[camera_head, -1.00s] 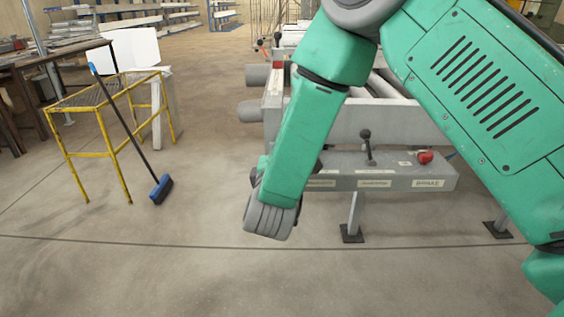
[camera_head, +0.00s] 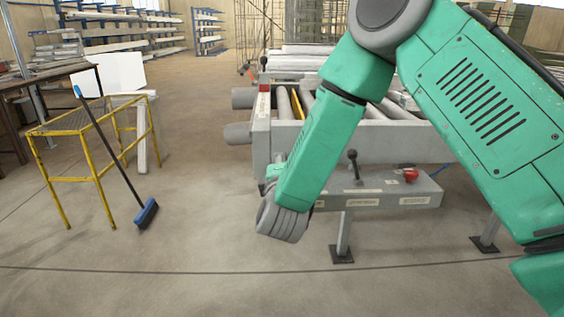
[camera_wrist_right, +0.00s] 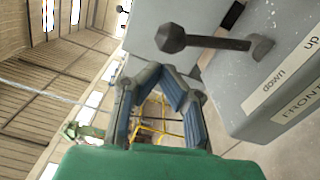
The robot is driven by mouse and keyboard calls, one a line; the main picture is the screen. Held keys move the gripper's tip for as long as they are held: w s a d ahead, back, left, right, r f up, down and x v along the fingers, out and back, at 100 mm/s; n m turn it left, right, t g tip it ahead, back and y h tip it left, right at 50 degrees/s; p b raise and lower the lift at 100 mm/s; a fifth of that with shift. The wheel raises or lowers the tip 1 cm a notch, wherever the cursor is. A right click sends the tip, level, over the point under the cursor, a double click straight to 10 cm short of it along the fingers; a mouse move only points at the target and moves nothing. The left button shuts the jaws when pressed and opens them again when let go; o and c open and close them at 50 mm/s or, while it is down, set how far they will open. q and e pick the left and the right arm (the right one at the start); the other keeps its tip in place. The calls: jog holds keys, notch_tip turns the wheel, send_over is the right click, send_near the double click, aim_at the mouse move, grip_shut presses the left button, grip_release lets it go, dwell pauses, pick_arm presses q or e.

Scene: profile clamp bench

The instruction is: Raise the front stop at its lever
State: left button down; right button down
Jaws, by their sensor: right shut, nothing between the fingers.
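The front stop's lever (camera_wrist_right: 215,43) shows in the right wrist view as a dark shaft with a round knob, rising from a grey panel (camera_wrist_right: 235,100). Labels reading "down", "up" and "FRONT" lie beside its base. My right gripper (camera_wrist_right: 160,72) is shut and empty, beside the lever and apart from it. In the head view my right forearm hides the left end of the control bar (camera_head: 385,190) and most of the hand. Another black-knobbed lever (camera_head: 354,165) stands upright at the bar's middle. My left gripper is not in view.
A red knob (camera_head: 411,175) sits on the bar above the BRAKE label. The roller bench (camera_head: 385,146) stands behind. A yellow frame (camera_head: 62,180) and a blue broom (camera_head: 147,213) stand at left. The floor in front is clear.

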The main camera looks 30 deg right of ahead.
jog(key=shift+d+r, duration=0.1)
jog(key=shift+r, duration=0.05)
jog(key=shift+s+d+m+p, duration=0.2)
jog(key=shift+d+m+p, duration=0.35)
jog(key=shift+d, duration=0.25)
jog(key=shift+s+d+r+m+p, duration=0.25)
jog(key=shift+r+m+p, duration=0.15)
jog(key=shift+m+p, duration=0.4)
jog(key=shift+s+d+r+m+p, duration=0.25)
jog(key=shift+s+d+m+p, duration=0.1)
jog(key=shift+m+p, duration=0.35)
jog(key=shift+s+d+m+p, duration=0.4)
jog(key=shift+d+m, duration=0.15)
jog(key=shift+m, duration=0.1)
jog(key=shift+s+d+m+p, duration=0.15)
jog(key=shift+d+m+p, duration=0.15)
jog(key=shift+d+m, duration=0.3)
jog(key=shift+s+d, duration=0.15)
jog(key=shift+d, duration=0.15)
jog(key=shift+s, duration=0.1)
jog(key=shift+p, duration=0.3)
